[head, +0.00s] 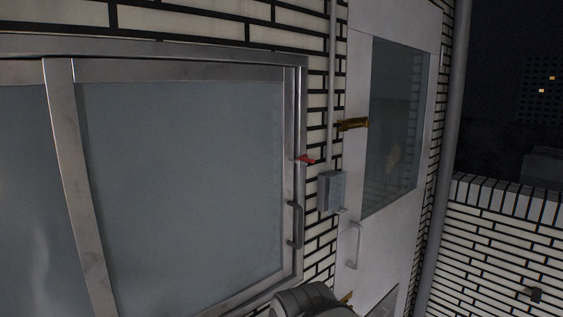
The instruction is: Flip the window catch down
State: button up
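The window (180,180) has a grey metal frame and frosted panes, and fills the left half of the head view. A small red catch (306,159) sits on the right upright of its frame. It sticks out to the right, roughly level, with a slight downward tilt. A grey pull handle (296,224) is on the same upright, below the catch. My gripper is not in view. A dark grey rounded part at the bottom edge looks like a link of my arm, well below the catch.
Right of the window are a brick wall strip, a vertical conduit (332,80) and a grey box (332,191). Further right is a white door (355,80) with a glass pane, a brass fitting (353,124) and a handle (352,245). The space before the catch looks clear.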

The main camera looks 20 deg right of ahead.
aim_at(304, 157)
jog(key=u, duration=0.1)
jog(key=k, duration=1)
jog(key=z, duration=0.45)
jog(key=i, duration=1)
jog(key=z, duration=0.05)
